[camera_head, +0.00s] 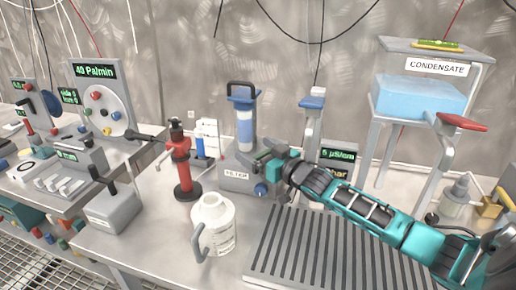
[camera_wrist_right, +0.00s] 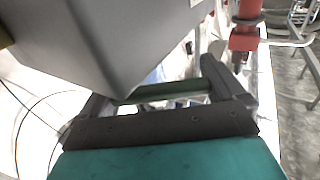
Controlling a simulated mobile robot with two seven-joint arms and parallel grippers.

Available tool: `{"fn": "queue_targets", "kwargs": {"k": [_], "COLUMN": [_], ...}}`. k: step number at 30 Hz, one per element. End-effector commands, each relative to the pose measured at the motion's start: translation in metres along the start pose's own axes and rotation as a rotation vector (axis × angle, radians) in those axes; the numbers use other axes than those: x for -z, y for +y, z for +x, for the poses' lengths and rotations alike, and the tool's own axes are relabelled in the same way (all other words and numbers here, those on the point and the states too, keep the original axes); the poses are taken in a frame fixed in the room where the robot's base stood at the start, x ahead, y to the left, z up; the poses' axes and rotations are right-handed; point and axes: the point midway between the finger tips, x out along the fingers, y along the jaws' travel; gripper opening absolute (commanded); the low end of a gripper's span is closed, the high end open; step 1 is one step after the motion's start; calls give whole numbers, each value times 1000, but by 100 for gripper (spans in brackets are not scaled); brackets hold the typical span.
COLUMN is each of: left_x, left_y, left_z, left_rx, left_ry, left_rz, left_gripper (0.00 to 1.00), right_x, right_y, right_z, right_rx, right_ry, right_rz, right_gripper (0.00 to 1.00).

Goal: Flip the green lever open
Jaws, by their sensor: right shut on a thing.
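The green lever shows in the wrist view as a dark green bar (camera_wrist_right: 165,91) between the two fingers of my right gripper (camera_wrist_right: 158,98). In the head view my right gripper (camera_head: 266,156) is at the grey filter unit (camera_head: 232,160), which has a clear blue-tinted cylinder and a blue knob. There the gripper covers most of the lever. The gripper is shut on the lever. How far the lever is turned is hard to tell. My left gripper is not in view.
A red post valve (camera_head: 181,165) with a black handle stands left of the filter unit. A white jug (camera_head: 212,225) stands in front, beside a dark slatted grate (camera_head: 320,255). A raised condensate tank (camera_head: 418,98) with a red lever is at right. A grey wall closes the back.

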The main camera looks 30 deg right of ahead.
Motion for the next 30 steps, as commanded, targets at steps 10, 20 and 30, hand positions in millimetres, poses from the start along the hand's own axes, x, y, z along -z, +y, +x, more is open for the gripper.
{"fn": "queue_targets", "kwargs": {"k": [10, 20, 30], "left_x": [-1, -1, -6], "left_y": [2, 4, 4], "left_z": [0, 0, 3], "left_rx": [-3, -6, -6], "left_ry": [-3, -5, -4], "left_rz": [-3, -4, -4], "left_gripper": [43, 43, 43], "right_x": [1, 0, 0], "right_y": [-1, 0, -2], "right_z": [0, 0, 4], "right_rx": [3, 1, -66], "right_ry": [2, 1, 7], "right_rz": [4, 3, 7], "right_gripper": [100, 100, 100]}}
